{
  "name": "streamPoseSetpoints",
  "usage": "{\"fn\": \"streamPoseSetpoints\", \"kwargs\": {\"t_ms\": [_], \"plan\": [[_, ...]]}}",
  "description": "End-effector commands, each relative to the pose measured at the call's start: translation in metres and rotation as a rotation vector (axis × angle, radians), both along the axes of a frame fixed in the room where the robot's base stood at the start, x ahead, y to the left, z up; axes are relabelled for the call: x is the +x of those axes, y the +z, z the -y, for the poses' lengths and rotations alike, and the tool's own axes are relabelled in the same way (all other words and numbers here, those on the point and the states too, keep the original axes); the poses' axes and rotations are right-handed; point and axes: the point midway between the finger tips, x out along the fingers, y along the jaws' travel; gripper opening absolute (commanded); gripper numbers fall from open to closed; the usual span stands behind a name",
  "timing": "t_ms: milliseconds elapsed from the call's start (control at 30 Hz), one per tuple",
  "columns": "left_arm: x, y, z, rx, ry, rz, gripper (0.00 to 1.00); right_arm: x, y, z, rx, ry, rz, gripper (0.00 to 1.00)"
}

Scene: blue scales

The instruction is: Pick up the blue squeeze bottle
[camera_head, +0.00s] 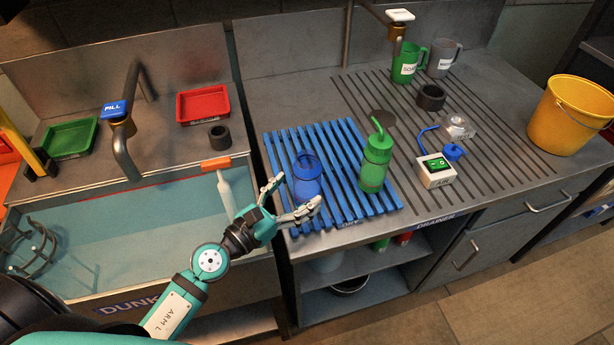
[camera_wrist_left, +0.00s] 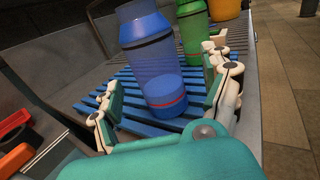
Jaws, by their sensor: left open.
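The blue squeeze bottle (camera_head: 307,178) stands on the blue slatted rack (camera_head: 345,152) near its left front part. It also shows in the left wrist view (camera_wrist_left: 149,58), translucent with a dark band and a red line low on its body. My left gripper (camera_head: 296,196) is open, with its fingers at the near side of the bottle. In the left wrist view the fingers (camera_wrist_left: 165,108) spread to either side of the bottle's lower part, with visible gaps. I cannot tell whether either finger touches it. My right gripper is not in view.
A green squeeze bottle (camera_head: 374,165) stands on the rack to the right of the blue one. A white switch box (camera_head: 436,171) and a yellow bucket (camera_head: 570,117) are farther right. A faucet (camera_head: 121,125) and a water-filled sink (camera_head: 150,240) lie left.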

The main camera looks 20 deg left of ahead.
Motion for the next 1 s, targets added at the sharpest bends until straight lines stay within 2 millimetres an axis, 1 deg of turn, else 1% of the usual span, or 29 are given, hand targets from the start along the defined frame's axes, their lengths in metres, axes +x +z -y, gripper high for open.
{"fn": "streamPoseSetpoints", "kwargs": {"t_ms": [33, 100, 233, 333, 533, 567, 1000], "plan": [[0.009, 0.002, 0.002, -0.001, 0.000, 0.003, 0.82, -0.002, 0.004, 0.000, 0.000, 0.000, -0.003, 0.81], [0.020, 0.001, 0.004, -0.001, 0.001, 0.003, 0.82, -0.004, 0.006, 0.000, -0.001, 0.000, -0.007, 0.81], [0.035, 0.001, 0.010, -0.001, 0.002, 0.003, 0.82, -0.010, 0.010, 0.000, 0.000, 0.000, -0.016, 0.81], [0.039, -0.001, 0.013, 0.000, 0.001, 0.002, 0.82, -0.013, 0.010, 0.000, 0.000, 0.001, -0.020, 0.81], [0.039, -0.001, 0.013, 0.000, 0.001, 0.001, 0.82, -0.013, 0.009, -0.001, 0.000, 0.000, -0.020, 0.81], [0.039, -0.001, 0.013, 0.000, 0.001, 0.001, 0.79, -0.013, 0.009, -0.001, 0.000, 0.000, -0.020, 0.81], [0.039, -0.001, 0.013, 0.000, 0.001, 0.001, 0.22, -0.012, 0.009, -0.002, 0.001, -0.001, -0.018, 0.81]]}}
